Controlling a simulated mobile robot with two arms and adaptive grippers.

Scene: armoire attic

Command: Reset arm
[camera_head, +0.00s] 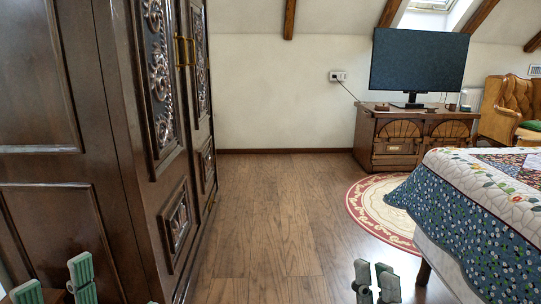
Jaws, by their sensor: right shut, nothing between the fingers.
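My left gripper (54,281) shows at the bottom left edge, in front of the dark wardrobe. Its two pale green fingers stand well apart; a brown patch shows low between them, and I cannot tell what it is. My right gripper (375,276) shows at the bottom, right of the middle, above the wood floor. Its grey-green fingers are close together and hold nothing. The lower parts of both grippers are cut off by the frame edge.
A tall carved wardrobe (112,130) with closed doors fills the left. A bed with a blue floral cover (450,225) stands at the right. A monitor (418,62) stands on a wooden cabinet (385,128) at the back. The middle floor (265,215) is clear.

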